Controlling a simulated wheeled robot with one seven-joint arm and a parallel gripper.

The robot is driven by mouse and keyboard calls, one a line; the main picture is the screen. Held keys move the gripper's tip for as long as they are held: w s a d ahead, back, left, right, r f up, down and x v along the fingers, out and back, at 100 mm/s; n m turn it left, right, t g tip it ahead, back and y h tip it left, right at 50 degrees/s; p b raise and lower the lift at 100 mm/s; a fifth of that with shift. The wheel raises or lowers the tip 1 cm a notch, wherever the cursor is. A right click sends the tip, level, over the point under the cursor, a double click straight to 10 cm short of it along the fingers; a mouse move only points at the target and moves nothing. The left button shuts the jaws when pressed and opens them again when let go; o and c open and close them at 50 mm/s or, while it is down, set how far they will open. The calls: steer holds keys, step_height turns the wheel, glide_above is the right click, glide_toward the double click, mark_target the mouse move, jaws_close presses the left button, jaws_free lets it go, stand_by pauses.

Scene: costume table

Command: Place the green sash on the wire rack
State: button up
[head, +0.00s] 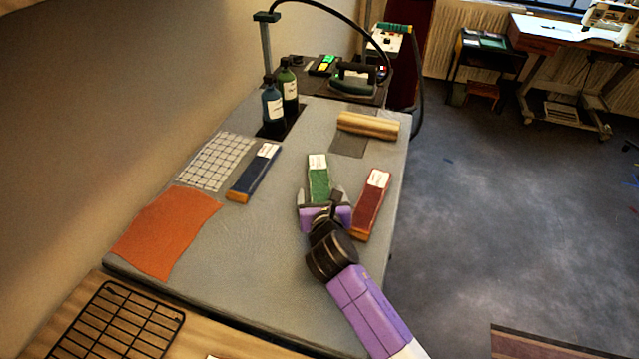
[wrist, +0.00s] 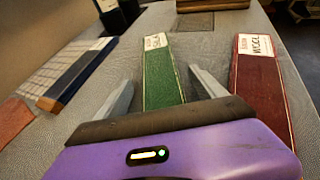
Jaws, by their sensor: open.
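The green sash (head: 319,180) is a folded green strip with a white label at its far end. It lies on the grey padded table, and it also shows in the wrist view (wrist: 162,78). My gripper (head: 322,196) is open at its near end, with one finger on each side of it in the wrist view (wrist: 160,88). The near end of the sash is hidden behind my gripper. The wire rack (head: 120,318) is a black grid on the wooden surface at the lower left of the head view. Its visible part is empty.
A red labelled strip (head: 372,200) lies close to the right of my gripper. A blue strip (head: 255,172), a white grid (head: 215,162) and an orange cloth (head: 165,232) lie left. Bottles (head: 273,104), a wooden roll (head: 368,125) and an iron (head: 352,78) stand farther back.

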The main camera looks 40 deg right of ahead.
steer(key=shift+w, duration=0.1)
steer(key=shift+c, duration=0.2)
steer(key=c, duration=1.6)
steer(key=shift+r, duration=0.1)
